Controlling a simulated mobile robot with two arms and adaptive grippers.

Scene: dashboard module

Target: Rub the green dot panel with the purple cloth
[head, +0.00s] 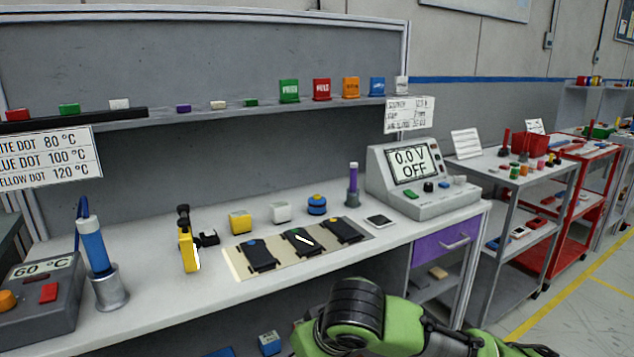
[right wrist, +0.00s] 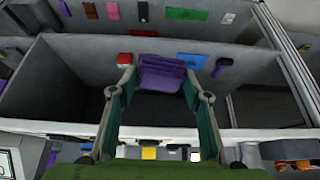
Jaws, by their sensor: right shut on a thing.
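My right gripper (right wrist: 160,78) is shut on the folded purple cloth (right wrist: 163,72), held between its fingertips in the right wrist view. In the head view, part of my right arm shows at the bottom, but its fingers and the cloth do not. The green dot panel (head: 311,246) is the middle of three dark panels on a beige strip on the bench. A white streak lies across it. The gripper appears apart from the panels. My left gripper is not in view.
A blue-dot panel (head: 262,257) and a yellow-dot panel (head: 345,232) flank the green one. A yellow tool (head: 188,250), yellow block (head: 240,222) and meter (head: 425,180) stand on the bench (head: 200,295). The front bench strip is clear. A purple drawer (head: 440,245) is below.

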